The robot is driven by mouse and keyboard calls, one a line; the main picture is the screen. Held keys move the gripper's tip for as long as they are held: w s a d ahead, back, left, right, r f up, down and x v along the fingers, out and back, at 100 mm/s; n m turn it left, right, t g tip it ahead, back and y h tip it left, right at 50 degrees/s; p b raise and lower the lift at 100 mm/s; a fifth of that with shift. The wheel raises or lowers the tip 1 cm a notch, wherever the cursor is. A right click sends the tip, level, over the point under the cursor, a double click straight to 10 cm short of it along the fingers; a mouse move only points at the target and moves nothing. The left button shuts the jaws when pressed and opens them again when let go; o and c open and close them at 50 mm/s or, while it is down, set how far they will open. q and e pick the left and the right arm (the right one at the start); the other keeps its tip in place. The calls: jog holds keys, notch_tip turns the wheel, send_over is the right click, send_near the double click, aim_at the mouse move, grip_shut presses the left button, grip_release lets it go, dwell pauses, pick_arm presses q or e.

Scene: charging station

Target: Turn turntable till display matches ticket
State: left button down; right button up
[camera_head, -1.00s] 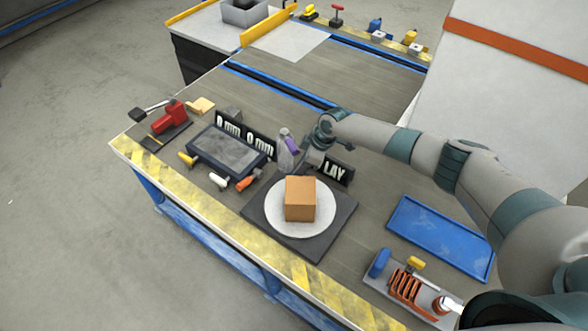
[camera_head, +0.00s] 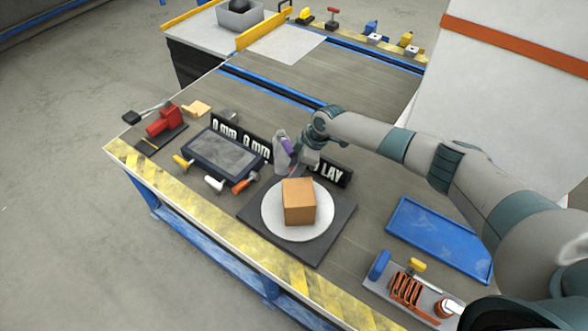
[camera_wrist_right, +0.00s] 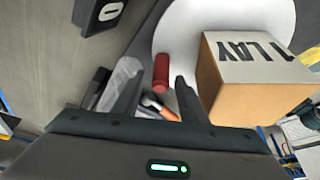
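The turntable is a white round plate (camera_head: 272,218) on a dark square base (camera_head: 250,222). A brown box (camera_head: 299,202) sits upright on it. In the right wrist view the box (camera_wrist_right: 255,85) has a pale face reading "1 LAY". A red upright peg (camera_wrist_right: 161,72) stands by the plate's edge (camera_wrist_right: 195,25). My right gripper (camera_wrist_right: 158,80) is open, its fingers either side of the peg in that view; contact cannot be told. In the head view this gripper (camera_head: 302,165) is low behind the box. Black plates with white lettering stand behind: "0 mm" (camera_head: 225,130), another "0 mm" (camera_head: 257,148) and "LAY" (camera_head: 330,172), partly hidden.
A dark tablet-like panel (camera_head: 222,152) lies left of the turntable, with several small tools in front. A blue tray (camera_head: 440,240) and a small board with an orange coil (camera_head: 407,288) are at right. A red device (camera_head: 163,120) stands at far left. A bottle (camera_head: 281,158) is close to my gripper.

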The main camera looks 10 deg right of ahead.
pick_arm(q)
jog(key=shift+s+a+f+g+b, duration=0.2)
jog(key=shift+s+a+g+b, duration=0.1)
jog(key=shift+a+b, duration=0.2)
pick_arm(e)
jog(key=v, duration=1.7)
jog(key=shift+r, duration=0.2)
